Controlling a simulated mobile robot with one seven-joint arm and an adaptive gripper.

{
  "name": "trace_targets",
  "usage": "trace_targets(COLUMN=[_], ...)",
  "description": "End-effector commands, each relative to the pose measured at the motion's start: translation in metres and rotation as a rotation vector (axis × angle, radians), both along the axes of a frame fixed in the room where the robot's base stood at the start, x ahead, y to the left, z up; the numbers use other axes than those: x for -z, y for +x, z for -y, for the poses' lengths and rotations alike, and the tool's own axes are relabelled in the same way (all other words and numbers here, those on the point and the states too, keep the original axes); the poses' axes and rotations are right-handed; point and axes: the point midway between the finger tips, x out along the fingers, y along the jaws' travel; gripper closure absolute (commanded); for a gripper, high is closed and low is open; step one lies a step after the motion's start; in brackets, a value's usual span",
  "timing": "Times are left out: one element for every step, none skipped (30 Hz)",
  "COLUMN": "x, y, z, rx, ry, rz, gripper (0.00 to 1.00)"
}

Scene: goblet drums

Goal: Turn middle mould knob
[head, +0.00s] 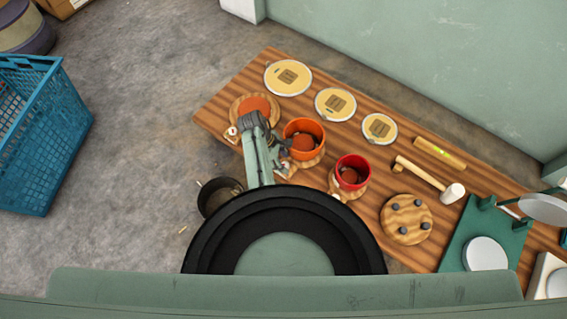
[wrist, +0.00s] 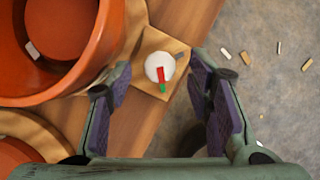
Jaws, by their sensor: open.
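The middle mould is the orange pot (head: 304,127) on a wooden base, between a bare disc mould (head: 255,106) and a red mould (head: 352,162). Its knob (wrist: 152,66) is white and round with a red and green pointer. It sits on a square wooden tab (wrist: 175,46) beside the orange pot, which fills the upper left of the wrist view (wrist: 105,50). My gripper (wrist: 161,72) is open, with one purple-padded finger to each side of the knob in the picture; I cannot tell its height above it. In the head view my gripper (head: 281,161) is small and partly unclear.
The wooden bench (head: 225,100) also holds yellow discs (head: 288,78), a mallet (head: 425,174), a level (head: 440,153) and a pegged round board (head: 407,219). A dark bucket (head: 218,197) stands near the bench's front edge. A blue crate (head: 40,140) is at the left.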

Motion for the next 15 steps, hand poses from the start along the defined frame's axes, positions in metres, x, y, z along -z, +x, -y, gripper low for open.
trace_targets(x=[0.007, 0.009, 0.012, 0.014, 0.015, 0.016, 0.017, 0.017, 0.017, 0.017, 0.017, 0.017, 0.017, 0.017, 0.017], y=[-0.001, -0.001, -0.001, -0.001, -0.001, -0.001, -0.001, -0.001, -0.001, -0.001, -0.001, -0.001, -0.001, -0.001, -0.001], z=[0.003, 0.004, 0.005, 0.005, 0.006, 0.006, 0.007, 0.007, 0.007, 0.007, 0.007, 0.007, 0.007, 0.007, 0.007], rx=[0.001, 0.000, 0.000, 0.000, -0.001, -0.001, -0.001, -0.001, -0.001, -0.001, -0.001, -0.001, -0.001, -0.001, -0.001], ry=[-0.001, 0.000, 0.000, 0.000, 0.000, 0.000, 0.000, 0.000, 0.000, 0.000, 0.000, 0.000, 0.000, 0.000, 0.000], rz=[-0.002, -0.001, 0.000, -0.001, -0.001, 0.000, 0.000, 0.000, 0.001, 0.001, 0.001, 0.001, 0.001, 0.001, 0.001], gripper=[0.53, 0.53, 0.53, 0.53, 0.53, 0.53, 0.53, 0.53, 0.53, 0.53, 0.53, 0.53, 0.53, 0.53, 0.55])
